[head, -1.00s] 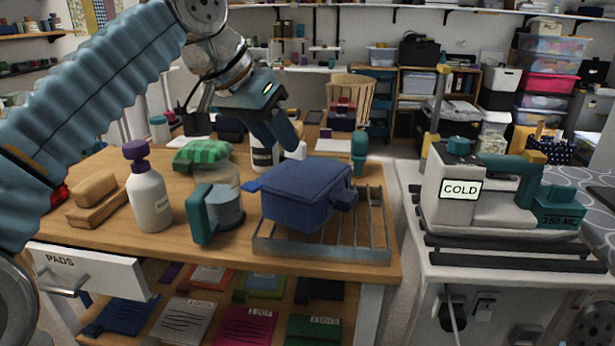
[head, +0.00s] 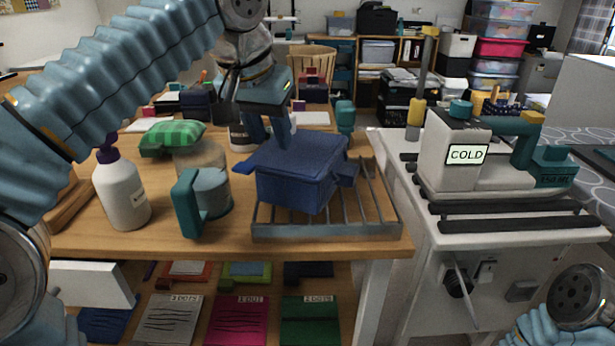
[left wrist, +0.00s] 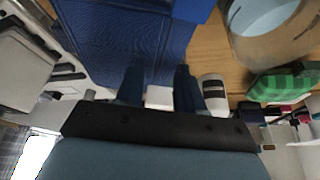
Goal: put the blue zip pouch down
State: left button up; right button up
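The blue zip pouch (head: 297,172) sits on the wire rack (head: 325,230) at the table's front right, slightly askew, with small tabs at its sides. My left gripper (head: 270,138) points down at the pouch's back left edge. Its two fingers stand apart, with a gap between them. In the left wrist view, the pouch (left wrist: 125,35) lies beyond the fingertips (left wrist: 158,75), and no fabric looks pinched between them. Whether a fingertip touches the pouch is unclear. My right gripper is out of view; only part of that arm shows at lower right.
A teal-topped item (head: 345,117) stands behind the pouch.

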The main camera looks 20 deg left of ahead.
aim_at(316, 169)
pick_arm(q)
jog(key=x, duration=0.4)
jog(key=shift+w+d+f+b, duration=0.15)
jog(key=shift+w+d+b, duration=0.15)
grip_shut()
dwell(1.1)
